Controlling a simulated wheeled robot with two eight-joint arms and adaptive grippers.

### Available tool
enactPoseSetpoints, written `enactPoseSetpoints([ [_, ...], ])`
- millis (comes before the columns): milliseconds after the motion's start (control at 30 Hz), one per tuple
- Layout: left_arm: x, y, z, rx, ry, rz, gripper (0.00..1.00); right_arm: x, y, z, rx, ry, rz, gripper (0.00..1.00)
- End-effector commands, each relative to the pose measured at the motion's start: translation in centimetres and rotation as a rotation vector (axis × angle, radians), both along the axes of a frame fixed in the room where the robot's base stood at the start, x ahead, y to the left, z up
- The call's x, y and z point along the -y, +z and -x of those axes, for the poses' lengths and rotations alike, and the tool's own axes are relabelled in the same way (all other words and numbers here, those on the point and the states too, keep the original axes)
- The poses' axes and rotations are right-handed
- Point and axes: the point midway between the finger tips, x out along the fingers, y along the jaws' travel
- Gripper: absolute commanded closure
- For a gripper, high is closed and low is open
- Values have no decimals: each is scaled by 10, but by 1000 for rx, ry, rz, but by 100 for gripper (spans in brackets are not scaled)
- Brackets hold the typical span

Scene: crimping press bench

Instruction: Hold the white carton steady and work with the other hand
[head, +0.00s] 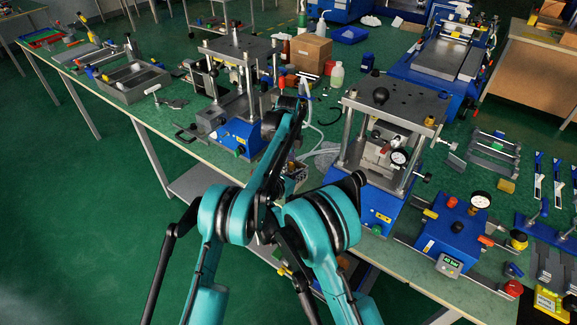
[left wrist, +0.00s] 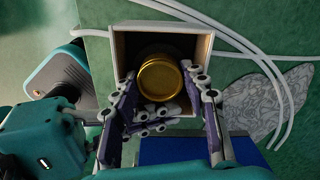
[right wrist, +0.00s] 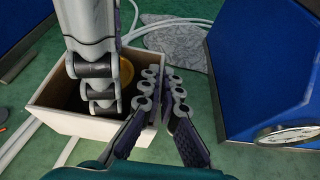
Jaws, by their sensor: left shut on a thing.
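The white carton (right wrist: 70,122) stands open-topped on the green bench top in the right wrist view. It also shows in the left wrist view (left wrist: 160,28), with a round golden-yellow thing (left wrist: 160,78) inside. In the head view my arms hide most of the carton and both gripper tips.
White tubing (left wrist: 245,42) and a grey patterned patch (left wrist: 262,103) lie beside the carton. A blue press (head: 360,203) with a gauge stands close on the right, another press (head: 238,130) on the left. A brown box (head: 308,52) and bottles stand behind.

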Motion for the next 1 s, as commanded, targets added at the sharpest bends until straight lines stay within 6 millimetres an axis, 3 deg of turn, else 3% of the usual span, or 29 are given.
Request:
enactPoseSetpoints([
  [1000,0,32,0,0,0,0,84,0,-1,0,-2,0,-3,100],
])
